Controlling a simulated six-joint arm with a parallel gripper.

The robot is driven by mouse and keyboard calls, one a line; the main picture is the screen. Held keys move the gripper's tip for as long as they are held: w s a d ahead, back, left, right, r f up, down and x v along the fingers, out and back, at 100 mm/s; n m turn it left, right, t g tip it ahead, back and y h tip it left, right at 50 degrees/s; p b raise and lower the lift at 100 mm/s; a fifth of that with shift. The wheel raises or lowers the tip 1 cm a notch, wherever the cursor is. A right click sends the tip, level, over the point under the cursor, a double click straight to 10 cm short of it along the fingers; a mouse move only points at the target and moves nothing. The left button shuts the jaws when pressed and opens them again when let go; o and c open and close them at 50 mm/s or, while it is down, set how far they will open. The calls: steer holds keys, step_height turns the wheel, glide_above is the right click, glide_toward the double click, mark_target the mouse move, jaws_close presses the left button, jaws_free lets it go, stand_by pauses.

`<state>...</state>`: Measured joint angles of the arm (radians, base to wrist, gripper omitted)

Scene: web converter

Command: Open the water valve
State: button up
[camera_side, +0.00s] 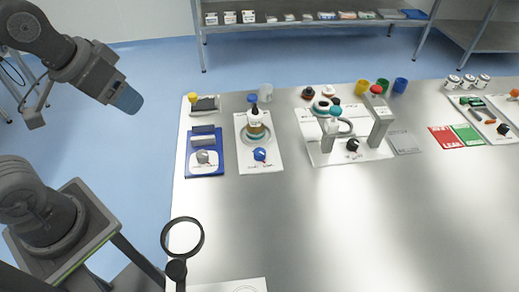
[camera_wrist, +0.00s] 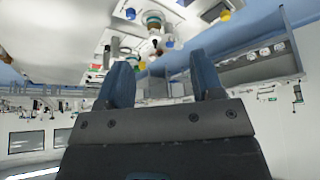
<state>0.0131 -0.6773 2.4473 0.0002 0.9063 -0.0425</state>
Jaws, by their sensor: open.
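The side view shows several fixtures on the table, and no readable label marks one as the water valve. A blue knob (camera_side: 260,154) sits at the front of a white board (camera_side: 246,165), with a blue-capped bottle-like part (camera_side: 254,122) behind it. A black knob (camera_side: 352,145) sits on another white board (camera_side: 322,155) below a grey-white curved apparatus (camera_side: 338,127). My gripper (camera_side: 127,99) is raised at the upper left, well apart from the table fixtures. In the wrist view its two blue fingers (camera_wrist: 162,80) are apart with nothing held between them.
A blue tray (camera_side: 191,168) with a grey knob stands at the table's left. Yellow, green and blue cups (camera_side: 382,85) stand at the back. A magnifier (camera_side: 182,238) rises at the front left edge. The table's front middle (camera_side: 350,220) is clear.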

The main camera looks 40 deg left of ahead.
steer(key=w+d+n+g, duration=0.2)
steer(key=w, duration=0.6)
steer(key=n+g, duration=0.3)
steer(key=n, duration=0.1)
glide_above(260, 151)
step_height(260, 151, down, 15)
step_height(260, 151, down, 13)
steer(key=c, duration=0.9)
steer(key=shift+m, duration=0.3)
